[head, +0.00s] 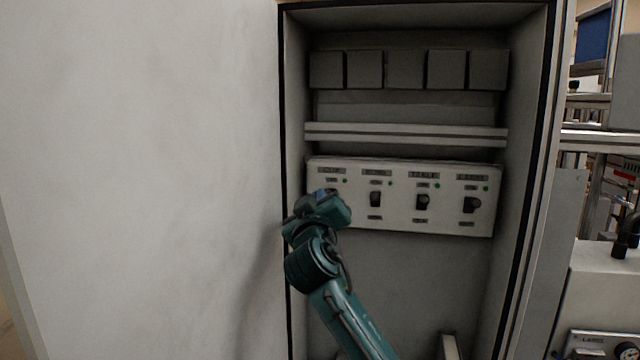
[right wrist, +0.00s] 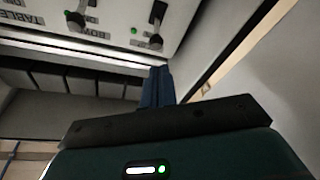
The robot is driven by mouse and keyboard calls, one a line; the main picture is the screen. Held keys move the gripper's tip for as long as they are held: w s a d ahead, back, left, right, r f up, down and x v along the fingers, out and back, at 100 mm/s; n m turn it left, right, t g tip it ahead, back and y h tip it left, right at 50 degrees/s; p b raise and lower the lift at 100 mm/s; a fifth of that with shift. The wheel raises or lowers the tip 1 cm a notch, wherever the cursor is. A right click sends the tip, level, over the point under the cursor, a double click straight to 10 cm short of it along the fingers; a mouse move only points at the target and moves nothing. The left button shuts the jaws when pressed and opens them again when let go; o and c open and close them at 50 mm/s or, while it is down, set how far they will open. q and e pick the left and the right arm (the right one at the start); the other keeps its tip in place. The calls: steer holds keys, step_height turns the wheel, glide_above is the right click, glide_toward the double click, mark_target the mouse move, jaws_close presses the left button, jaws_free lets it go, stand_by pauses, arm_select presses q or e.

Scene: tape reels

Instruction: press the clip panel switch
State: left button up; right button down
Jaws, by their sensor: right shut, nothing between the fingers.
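The white switch panel (head: 400,220) sits inside the open cabinet in the head view, with a row of black switches, small labels and green lights. Three switches show clearly: one left of centre (head: 376,199), one right of it (head: 422,202) and one at the right end (head: 470,205). The labels are too small to read surely. My right gripper (head: 325,194) is in front of the panel's left end and hides the switch area there. In the right wrist view its blue fingers (right wrist: 157,88) are together and empty, just below a black switch (right wrist: 155,38). I cannot tell if they touch it.
A grey rail (head: 405,134) and a row of grey blocks (head: 405,70) are above the panel. A large pale door or wall (head: 140,170) stands close on the left. The cabinet's right side wall (head: 525,150) bounds the space. The area below the panel is mostly open.

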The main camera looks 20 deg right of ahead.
arm_select(q)
steer(key=shift+a+r+p, duration=0.1)
steer(key=shift+a+p, duration=0.05)
steer(key=shift+p, duration=0.4)
arm_select(e)
steer(key=x, duration=0.5)
arm_select(q)
steer(key=b, duration=0.2)
steer(key=shift+w+d+f+b, duration=0.15)
steer(key=shift+d+f+b, duration=0.2)
steer(key=shift+f+b, duration=0.05)
arm_select(e)
steer(key=shift+s+a+f+t, duration=0.1)
steer(key=shift+f+t, duration=0.2)
steer(key=shift+t, duration=0.1)
arm_select(q)
steer(key=shift+f+b, duration=0.15)
steer(key=shift+b, duration=0.2)
